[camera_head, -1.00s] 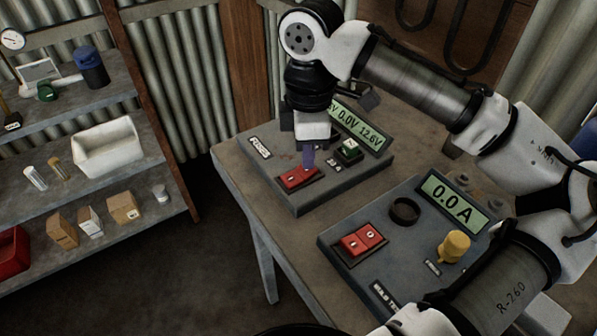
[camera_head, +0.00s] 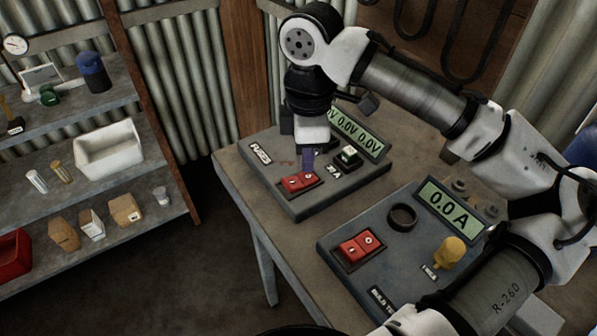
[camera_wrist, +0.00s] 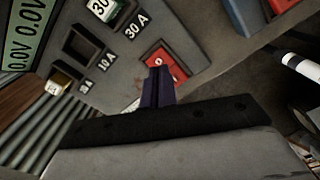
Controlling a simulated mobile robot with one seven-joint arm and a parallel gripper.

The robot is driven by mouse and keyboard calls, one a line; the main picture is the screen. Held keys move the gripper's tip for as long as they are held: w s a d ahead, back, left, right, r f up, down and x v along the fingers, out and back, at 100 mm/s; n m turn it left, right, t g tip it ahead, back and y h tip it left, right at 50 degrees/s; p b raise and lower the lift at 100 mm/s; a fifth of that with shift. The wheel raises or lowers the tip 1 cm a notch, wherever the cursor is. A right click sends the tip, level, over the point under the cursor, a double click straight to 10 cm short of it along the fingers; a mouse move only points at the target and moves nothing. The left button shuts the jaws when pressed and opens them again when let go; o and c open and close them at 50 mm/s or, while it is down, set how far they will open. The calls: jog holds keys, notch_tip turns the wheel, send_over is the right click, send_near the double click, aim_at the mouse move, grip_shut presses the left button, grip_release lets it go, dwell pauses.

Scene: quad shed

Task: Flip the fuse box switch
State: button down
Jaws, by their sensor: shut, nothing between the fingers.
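The fuse box (camera_head: 320,196) is a grey panel on the bench, marked FUSES. Its red switch (camera_head: 300,182) is a two-part rocker in a dark frame near the front edge; it also shows in the wrist view (camera_wrist: 172,64). My gripper (camera_head: 307,160) points down just behind the switch, its dark purple fingers shut and empty. In the wrist view the fingertips (camera_wrist: 159,70) overlap the near part of the switch; I cannot tell whether they touch it. The fuse box display (camera_head: 357,133) reads 0.0V in its visible fields.
A second grey panel (camera_head: 395,290) in front holds another red switch (camera_head: 358,248), a yellow knob (camera_head: 450,252), a black ring (camera_head: 402,217) and a 0.0 A display (camera_head: 450,208). Shelves (camera_head: 150,180) stand at left. Open floor lies between.

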aim_at(307, 177)
notch_tip(307, 177, up, 5)
jog(key=p, duration=0.4)
jog(key=shift+r+p, duration=0.15)
jog(key=shift+p, duration=0.25)
